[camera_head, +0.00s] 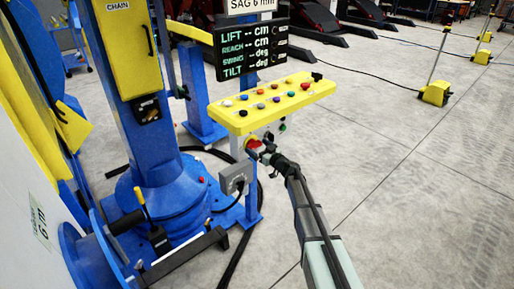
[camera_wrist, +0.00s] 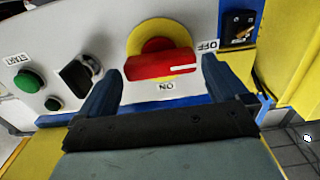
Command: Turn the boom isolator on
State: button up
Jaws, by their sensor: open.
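The boom isolator is a red rotary handle (camera_wrist: 160,65) on a round yellow plate (camera_wrist: 147,30), set in a pale panel. Its white mark points right, toward the OFF label (camera_wrist: 208,45); the ON label (camera_wrist: 167,86) is below the handle. In the head view the isolator (camera_head: 253,143) shows as a small red and yellow spot under the yellow control panel. My gripper (camera_wrist: 161,66) is open, with one finger on each side of the handle's ends. The head view shows my gripper (camera_head: 262,150) close in front of the isolator. Contact with the handle cannot be told.
A green START button (camera_wrist: 29,81) and a black knob (camera_wrist: 76,76) sit left of the isolator. The yellow button panel (camera_head: 272,104) is just above. The display (camera_head: 250,48) shows dashes for every reading.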

jog(key=shift+w+a, duration=0.35)
jog(key=shift+a, duration=0.1)
jog(key=shift+c, duration=0.2)
jog(key=c, duration=0.8)
